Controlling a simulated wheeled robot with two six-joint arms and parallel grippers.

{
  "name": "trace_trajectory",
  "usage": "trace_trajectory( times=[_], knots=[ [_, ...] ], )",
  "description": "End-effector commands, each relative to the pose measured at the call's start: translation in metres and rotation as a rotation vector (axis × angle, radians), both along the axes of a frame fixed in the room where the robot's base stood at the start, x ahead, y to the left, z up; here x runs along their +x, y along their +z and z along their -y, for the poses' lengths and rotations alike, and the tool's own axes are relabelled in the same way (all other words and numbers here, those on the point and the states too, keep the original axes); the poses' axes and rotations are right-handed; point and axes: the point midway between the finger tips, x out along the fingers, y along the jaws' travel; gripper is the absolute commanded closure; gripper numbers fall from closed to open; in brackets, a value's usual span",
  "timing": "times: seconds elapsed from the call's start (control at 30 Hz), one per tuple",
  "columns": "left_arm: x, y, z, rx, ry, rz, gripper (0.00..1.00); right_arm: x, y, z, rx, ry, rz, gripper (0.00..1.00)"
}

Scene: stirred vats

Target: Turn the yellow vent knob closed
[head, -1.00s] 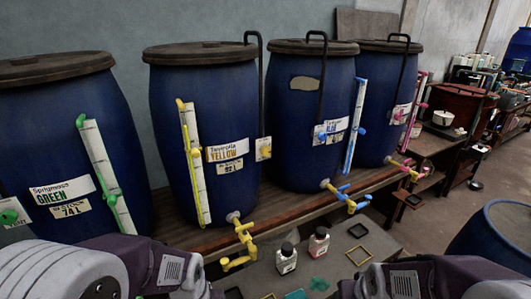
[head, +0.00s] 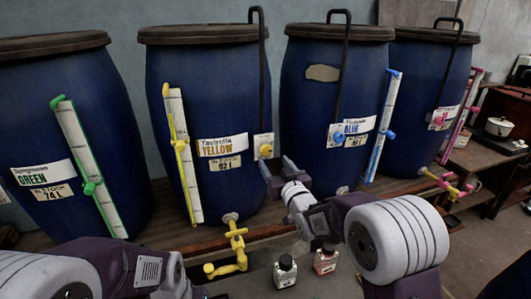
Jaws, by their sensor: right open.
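The yellow vent knob (head: 266,150) sits on a pale plate (head: 259,140) on the right side of the blue vat labelled YELLOW (head: 205,75), beside a black pipe. My right gripper (head: 275,166) is open and empty, just below and slightly right of the knob. Its fingers point up toward the vat; whether they touch the plate cannot be told. The knob shows clear of the fingers. My left arm's links show at the bottom left, but its gripper is out of view.
A yellow tap (head: 236,240) juts out below. Two small bottles, one dark-capped with white label (head: 284,270) and one red (head: 326,260), stand near my right arm.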

Motion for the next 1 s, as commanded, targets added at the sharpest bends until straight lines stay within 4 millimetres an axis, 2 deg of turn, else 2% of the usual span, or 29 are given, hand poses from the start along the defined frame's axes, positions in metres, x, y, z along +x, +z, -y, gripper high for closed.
trace_trajectory(
  times=[0.2,0.4,0.53,0.77,0.87,0.9,1.0],
  knots=[
    [0.0,0.013,0.0,0.0,0.0,0.001,1.0,0.043,0.002,-0.014,0.0,-0.001,-0.001,0.41],
    [0.0,0.019,0.0,0.0,0.0,0.0,1.0,0.072,0.001,-0.023,0.001,-0.001,-0.001,0.41],
    [0.0,0.019,0.0,0.0,0.0,0.0,1.0,0.079,0.0,-0.025,0.0,-0.001,-0.003,0.41],
    [0.0,0.019,0.0,0.0,0.0,0.0,1.0,0.079,0.0,-0.025,-0.001,-0.001,-0.002,0.41],
    [0.0,0.019,0.0,0.0,0.0,0.0,1.0,0.079,0.0,-0.025,-0.001,-0.001,-0.002,0.66],
    [0.0,0.019,0.0,0.0,0.0,0.0,1.0,0.079,0.0,-0.025,-0.001,-0.001,-0.002,0.77],
    [0.0,0.019,0.0,0.0,0.0,0.0,1.0,0.079,0.0,-0.025,-0.001,-0.001,-0.002,1.0]
  ],
)
